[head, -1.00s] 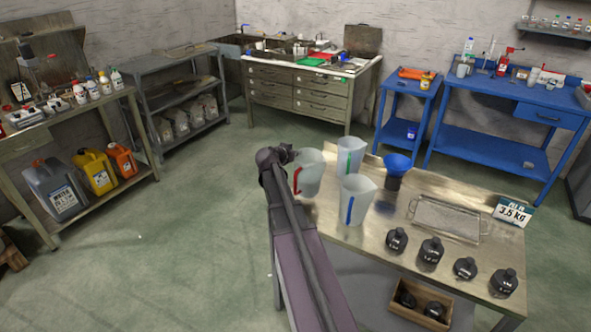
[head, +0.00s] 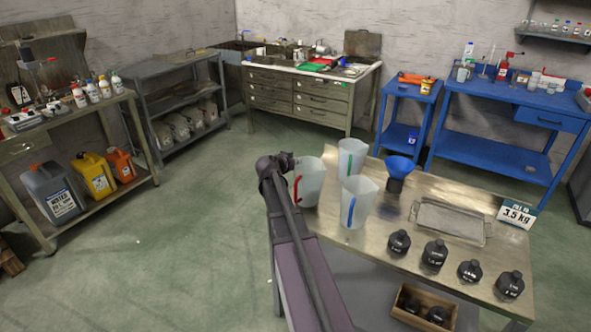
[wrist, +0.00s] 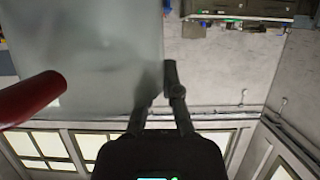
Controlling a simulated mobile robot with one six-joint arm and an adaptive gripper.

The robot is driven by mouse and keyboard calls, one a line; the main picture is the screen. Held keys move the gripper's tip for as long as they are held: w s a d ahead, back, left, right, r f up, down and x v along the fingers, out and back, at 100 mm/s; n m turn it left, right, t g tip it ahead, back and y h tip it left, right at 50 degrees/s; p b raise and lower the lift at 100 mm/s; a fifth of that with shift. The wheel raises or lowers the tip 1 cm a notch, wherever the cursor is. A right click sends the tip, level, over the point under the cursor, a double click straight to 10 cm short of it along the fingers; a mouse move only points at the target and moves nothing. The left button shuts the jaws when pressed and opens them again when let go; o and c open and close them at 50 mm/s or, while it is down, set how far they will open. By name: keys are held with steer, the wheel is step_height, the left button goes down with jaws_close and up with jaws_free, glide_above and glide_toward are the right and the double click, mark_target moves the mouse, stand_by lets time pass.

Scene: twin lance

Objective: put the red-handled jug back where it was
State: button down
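The red-handled jug (head: 311,184) is translucent and roughly upright at the table's left end; its red handle (head: 297,188) faces left. My gripper (head: 289,160) is at its upper left rim. In the wrist view, my gripper's fingers (wrist: 160,78) close on the edge of the jug wall (wrist: 100,60), one finger showing blurred through it. The red handle (wrist: 30,98) is at left there. Whether the jug's base touches the table cannot be told. A green-handled jug (head: 352,157) stands behind to the right, and a blue-handled jug (head: 359,200) stands in front to the right.
The metal table (head: 400,210) also holds a blue funnel on a dark bottle (head: 398,170), a tray (head: 448,220), several black weights (head: 434,253) and a 3.5 kg sign (head: 516,214). A wooden box (head: 424,306) is below the front edge. The floor at left is clear.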

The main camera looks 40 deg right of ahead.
steer(key=shift+f+b, duration=0.45)
steer(key=shift+f, duration=0.25)
steer(key=c, duration=0.8)
jaws_free()
steer(key=shift+f, duration=0.1)
steer(key=shift+r, duration=0.2)
steer(key=p+v, duration=0.4)
steer(key=v, duration=0.8)
steer(key=shift+p, duration=0.35)
steer(key=s+a+f+n+g+y, duration=0.1)
steer(key=s+a+f+n+y, duration=0.2)
steer(key=a, duration=0.7)
steer(key=s+a+f+n+g+y, duration=0.2)
steer(key=s+a+f+n+y, duration=0.2)
steer(key=s+a, duration=0.3)
steer(key=s+a+f+n+g+y, duration=0.2)
steer(key=s+a+f+n+y, duration=0.2)
steer(key=a, duration=1)
steer(key=shift+s+f+n+y, duration=0.2)
steer(key=shift+s+n+y, duration=0.5)
steer(key=shift+s+n, duration=0.3)
steer(key=shift+w+d, duration=0.1)
